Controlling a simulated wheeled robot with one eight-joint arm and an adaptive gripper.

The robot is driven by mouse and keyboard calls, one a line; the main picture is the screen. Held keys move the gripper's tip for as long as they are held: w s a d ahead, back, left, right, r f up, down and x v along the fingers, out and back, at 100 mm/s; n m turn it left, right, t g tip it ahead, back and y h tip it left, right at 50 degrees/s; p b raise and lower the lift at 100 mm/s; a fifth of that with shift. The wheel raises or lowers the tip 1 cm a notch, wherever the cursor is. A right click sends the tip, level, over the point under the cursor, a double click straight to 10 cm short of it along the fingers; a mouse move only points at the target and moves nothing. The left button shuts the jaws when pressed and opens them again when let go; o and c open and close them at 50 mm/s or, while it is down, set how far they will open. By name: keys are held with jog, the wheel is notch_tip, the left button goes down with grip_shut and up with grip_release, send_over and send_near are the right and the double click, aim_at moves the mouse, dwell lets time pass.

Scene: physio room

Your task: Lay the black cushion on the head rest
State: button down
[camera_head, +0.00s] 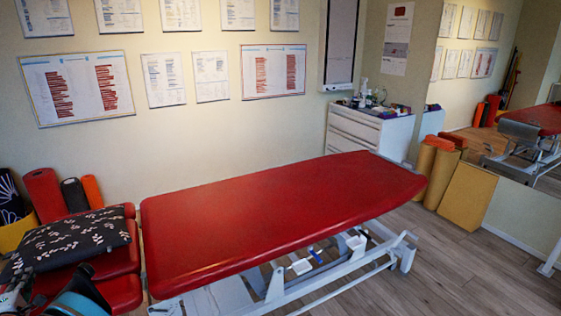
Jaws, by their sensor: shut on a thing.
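The black cushion (72,241) with a white leaf pattern is at the lower left. It lies flat over the left part of the red head rest (118,264), at the left end of the red treatment table (270,220). Its left side reaches past the visible red padding. I cannot tell whether its full weight rests on the pads. My gripper (14,288) is partly in view at the bottom left corner, shut on the cushion's near left edge. The fingertips are mostly hidden or cut off by the frame.
Part of my arm covers the near head rest area. Red, black and orange rolls (75,194) stand behind the head rest by the wall. A white drawer cabinet (368,135) stands behind the table. Yellow rolls and a block (467,194) are at the right. Wooden floor (450,270) is clear at the front right.

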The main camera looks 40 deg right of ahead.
jog(key=c, duration=1.6)
grip_release()
jog(key=shift+c, duration=0.2)
jog(key=shift+r, duration=0.1)
jog(key=v, duration=1.2)
